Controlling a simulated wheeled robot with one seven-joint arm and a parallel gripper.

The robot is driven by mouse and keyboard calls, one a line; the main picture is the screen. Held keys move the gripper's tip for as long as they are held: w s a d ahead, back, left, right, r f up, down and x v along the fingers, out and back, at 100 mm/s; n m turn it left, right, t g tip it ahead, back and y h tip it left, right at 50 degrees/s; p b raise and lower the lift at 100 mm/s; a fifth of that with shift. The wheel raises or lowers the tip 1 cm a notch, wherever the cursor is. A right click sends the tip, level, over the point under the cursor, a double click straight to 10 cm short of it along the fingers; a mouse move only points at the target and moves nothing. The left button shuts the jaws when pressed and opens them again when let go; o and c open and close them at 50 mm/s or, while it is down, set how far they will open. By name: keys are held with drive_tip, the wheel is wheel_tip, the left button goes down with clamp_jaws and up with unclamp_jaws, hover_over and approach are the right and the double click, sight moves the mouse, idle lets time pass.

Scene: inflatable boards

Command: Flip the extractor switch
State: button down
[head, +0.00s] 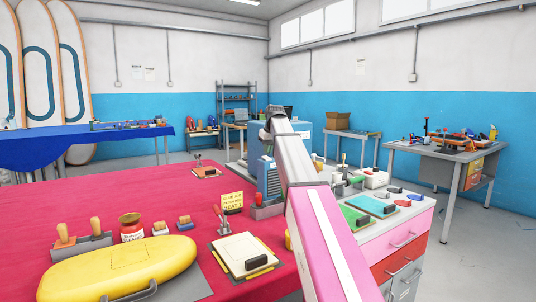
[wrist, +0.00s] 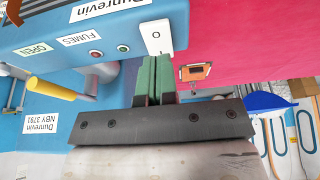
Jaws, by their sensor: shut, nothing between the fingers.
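The extractor switch (wrist: 154,38) is a white rocker marked "O" on a blue housing (wrist: 105,35) in the wrist view. The housing carries labels "FUMES" and "OPEN" and small red and green round lights. My gripper (wrist: 154,60) has green fingers shut together with nothing between them. The fingertips are right at the rocker's near edge; I cannot tell whether they touch it. In the head view a blue vented unit (head: 268,178) stands at the red table's far right edge, partly behind my arm. The switch and fingertips are hidden there.
The red table (head: 130,205) holds a yellow board (head: 120,268), brushes and a jar. A white-topped drawer unit (head: 400,215) with mats and tools stands right of my arm. A grey workbench (head: 425,150) is at the far right.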

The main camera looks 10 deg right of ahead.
drive_tip(key=v, duration=1.2)
drive_tip(key=shift+w+r, duration=0.1)
drive_tip(key=x, duration=1.4)
drive_tip(key=shift+w+a+r, duration=0.2)
drive_tip(key=shift+w, duration=0.1)
